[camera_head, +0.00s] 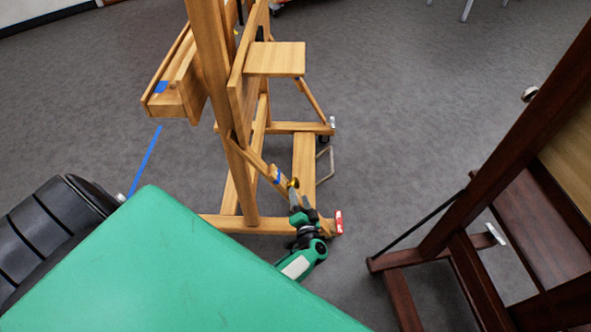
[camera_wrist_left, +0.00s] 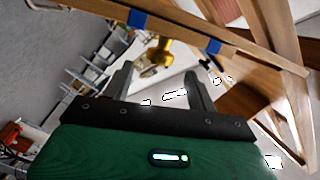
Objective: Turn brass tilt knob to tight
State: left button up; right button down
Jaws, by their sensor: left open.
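The brass tilt knob (camera_head: 293,183) sits on a slanted wooden bar (camera_head: 262,168) low on the light wooden easel. In the left wrist view the brass knob (camera_wrist_left: 160,52) hangs below the wooden bar (camera_wrist_left: 235,42), which has two blue tape bands. My left gripper (camera_head: 296,198) is close to the knob in the head view. In the wrist view my left gripper (camera_wrist_left: 158,76) is open, and the knob shows between and beyond its fingertips. No contact is visible. My right gripper is in neither view.
The light easel's upright (camera_head: 212,60) and base beam (camera_head: 222,223) surround the knob area. A red-tipped beam end (camera_head: 339,222) lies just right of my left wrist. A dark wooden easel (camera_head: 455,222) stands at right. Grey floor (camera_head: 420,100) lies open between them.

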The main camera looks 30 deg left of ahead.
aim_at(295, 179)
pick_arm(q)
jog(key=b+x, duration=0.1)
jog(key=x, duration=0.6)
jog(key=shift+w+a+f, duration=0.1)
jog(key=shift+w+a, duration=0.1)
jog(key=shift+w, duration=0.1)
jog(key=shift+w+a, duration=0.3)
jog(key=shift+w, duration=0.05)
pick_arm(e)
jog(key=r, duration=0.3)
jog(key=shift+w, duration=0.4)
pick_arm(q)
jog(key=c, duration=1)
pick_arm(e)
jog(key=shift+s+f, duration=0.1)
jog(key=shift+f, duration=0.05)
